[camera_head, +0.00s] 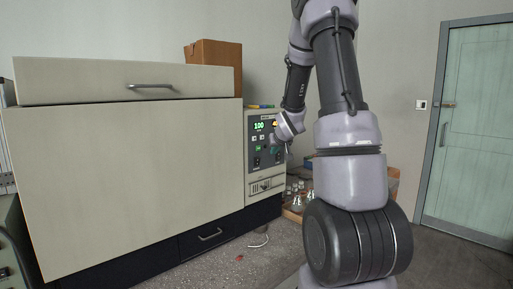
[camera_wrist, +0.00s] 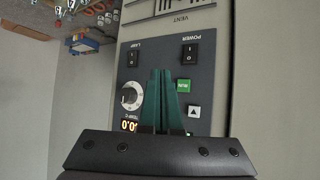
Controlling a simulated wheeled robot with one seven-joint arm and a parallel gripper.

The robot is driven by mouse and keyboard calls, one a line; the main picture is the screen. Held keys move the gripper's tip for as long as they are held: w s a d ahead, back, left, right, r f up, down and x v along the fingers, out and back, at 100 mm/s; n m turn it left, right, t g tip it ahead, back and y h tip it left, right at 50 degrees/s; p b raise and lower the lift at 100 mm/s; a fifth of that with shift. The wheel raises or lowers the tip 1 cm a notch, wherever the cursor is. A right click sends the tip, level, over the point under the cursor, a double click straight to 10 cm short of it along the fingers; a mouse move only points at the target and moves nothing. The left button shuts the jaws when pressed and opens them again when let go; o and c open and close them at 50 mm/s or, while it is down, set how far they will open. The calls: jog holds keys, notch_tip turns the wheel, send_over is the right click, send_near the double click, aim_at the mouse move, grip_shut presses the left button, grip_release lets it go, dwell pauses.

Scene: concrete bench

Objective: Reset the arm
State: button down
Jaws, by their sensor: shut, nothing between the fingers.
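My gripper (camera_wrist: 161,76) has its two dark green fingers closed together, with nothing between them. In the wrist view the fingers lie over the control panel (camera_wrist: 207,75), close to the lit green button (camera_wrist: 183,86); I cannot tell whether they touch it. The panel appears upside down there, with a round dial (camera_wrist: 128,98), a power switch (camera_wrist: 189,53) and a lamp switch (camera_wrist: 133,54). In the head view my arm reaches down to the panel (camera_head: 255,150), whose green display (camera_head: 259,126) reads 100. The fingertips are small and partly hidden there.
A crate of glassware (camera_head: 297,205) sits right of the panel, partly behind my arm. A pale green door (camera_head: 475,130) is at the right.

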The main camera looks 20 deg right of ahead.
jog(key=shift+r, duration=0.1)
jog(key=s+a+r+m+g, duration=0.1)
jog(key=s+a+r, duration=0.3)
jog(key=s+r, duration=0.25)
jog(key=s+a+r+m+g, duration=0.1)
jog(key=s+a+r, duration=0.4)
jog(key=s, duration=0.3)
jog(key=s+a+r+y, duration=0.1)
jog(key=s+a+y, duration=0.1)
jog(key=s+a, duration=0.3)
jog(key=s+a+r+g+y, duration=0.1)
jog(key=s+a, duration=0.4)
jog(key=s, duration=0.9)
jog(key=shift+s+r+g+y, duration=0.15)
jog(key=shift+r+g+y, duration=0.15)
jog(key=shift+r+y, duration=0.3)
